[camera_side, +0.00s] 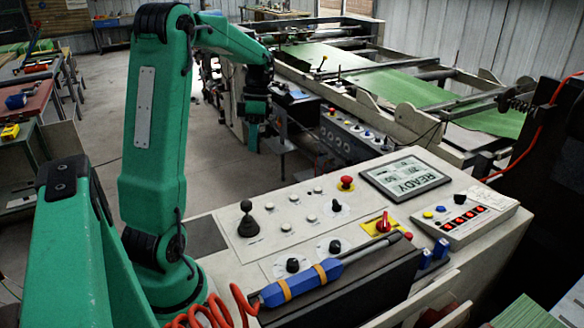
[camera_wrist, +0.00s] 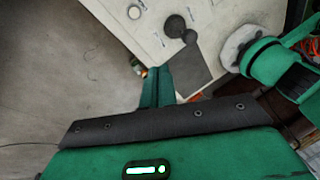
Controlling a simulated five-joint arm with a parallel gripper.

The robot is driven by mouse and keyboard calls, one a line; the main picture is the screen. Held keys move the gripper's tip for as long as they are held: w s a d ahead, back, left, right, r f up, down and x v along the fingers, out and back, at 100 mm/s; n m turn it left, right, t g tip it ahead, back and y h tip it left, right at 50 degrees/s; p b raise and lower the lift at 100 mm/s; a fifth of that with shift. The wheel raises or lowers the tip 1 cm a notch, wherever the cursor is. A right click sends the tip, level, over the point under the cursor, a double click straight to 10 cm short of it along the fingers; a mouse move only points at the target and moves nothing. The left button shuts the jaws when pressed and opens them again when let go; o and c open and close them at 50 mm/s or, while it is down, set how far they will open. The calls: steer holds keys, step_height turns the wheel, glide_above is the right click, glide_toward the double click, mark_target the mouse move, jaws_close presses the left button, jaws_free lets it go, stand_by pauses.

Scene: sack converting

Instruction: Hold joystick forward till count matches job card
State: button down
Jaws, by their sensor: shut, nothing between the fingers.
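The joystick (camera_side: 248,220), a black knob on a round base, stands upright near the left of the sloped control panel (camera_side: 300,230). In the wrist view a dark round knob (camera_wrist: 175,27), likely the joystick, shows at the upper middle. My gripper (camera_side: 253,148) hangs pointing down beyond the panel's far edge, above the floor, apart from the joystick. Its green fingers (camera_wrist: 157,88) are together and hold nothing. A counter box (camera_side: 466,217) with red-lit windows sits at the panel's right, with a small printed paper on it that may be the job card; its writing is too small to read.
A display (camera_side: 405,177) reads READY. A blue tool (camera_side: 300,286) with a coiled red hose lies at the front edge. The machine (camera_side: 410,85) with green web stands behind.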

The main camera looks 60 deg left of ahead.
steer(key=shift+f, duration=0.1)
glide_toward(247, 213)
steer(key=w+a+f, duration=0.1)
steer(key=a+f, duration=0.2)
steer(key=f, duration=0.1)
steer(key=shift+s+d+f, duration=0.45)
steer(key=shift+d, duration=0.25)
steer(key=shift+d, duration=0.15)
